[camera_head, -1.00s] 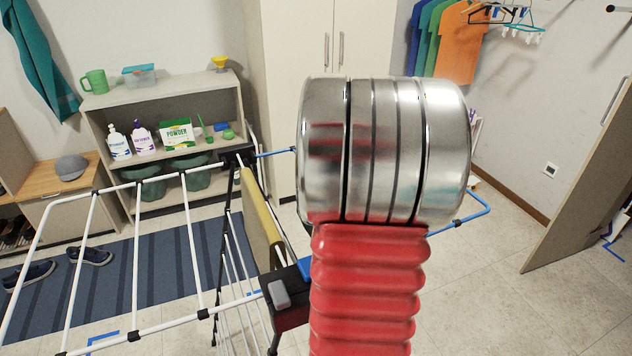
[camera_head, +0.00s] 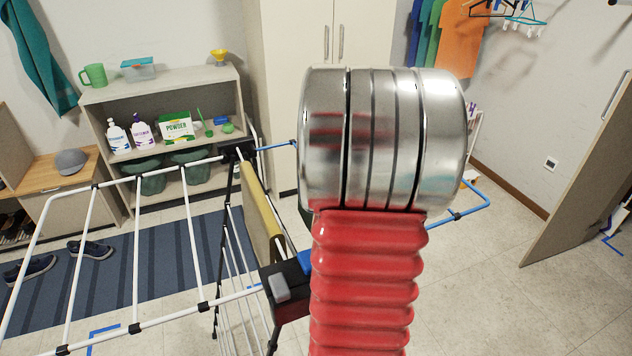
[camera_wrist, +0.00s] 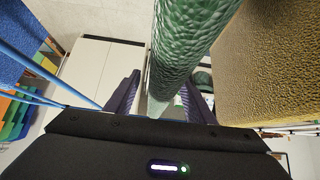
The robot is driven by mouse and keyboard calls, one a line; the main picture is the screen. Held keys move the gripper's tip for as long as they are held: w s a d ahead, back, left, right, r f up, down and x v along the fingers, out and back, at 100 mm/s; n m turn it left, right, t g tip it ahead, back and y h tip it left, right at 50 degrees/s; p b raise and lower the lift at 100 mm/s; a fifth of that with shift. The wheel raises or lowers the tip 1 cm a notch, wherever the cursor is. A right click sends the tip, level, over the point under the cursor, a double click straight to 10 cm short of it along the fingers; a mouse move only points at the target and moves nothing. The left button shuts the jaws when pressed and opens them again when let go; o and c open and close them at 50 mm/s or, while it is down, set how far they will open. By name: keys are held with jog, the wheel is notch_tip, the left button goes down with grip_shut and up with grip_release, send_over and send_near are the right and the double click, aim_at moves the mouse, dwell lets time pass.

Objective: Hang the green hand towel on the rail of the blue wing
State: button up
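The head view hides the gripper behind my arm. The blue wing (camera_head: 474,207) of the drying rack extends to the right behind my arm, partly hidden. Its blue rails (camera_wrist: 35,92) cross the left of the wrist view.
A yellow towel (camera_head: 262,213) hangs on the rack's middle and fills the right of the wrist view (camera_wrist: 270,65). A blue cloth (camera_wrist: 15,45) is at the wrist view's upper left. The white wing (camera_head: 188,222) spans the left. A shelf (camera_head: 160,88) and cabinet (camera_head: 290,50) stand behind.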

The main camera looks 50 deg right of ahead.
dwell(0.3)
jog(key=v, duration=1.3)
jog(key=shift+s+a+r, duration=0.1)
jog(key=shift+s+r, duration=0.05)
jog(key=shift+r, duration=0.2)
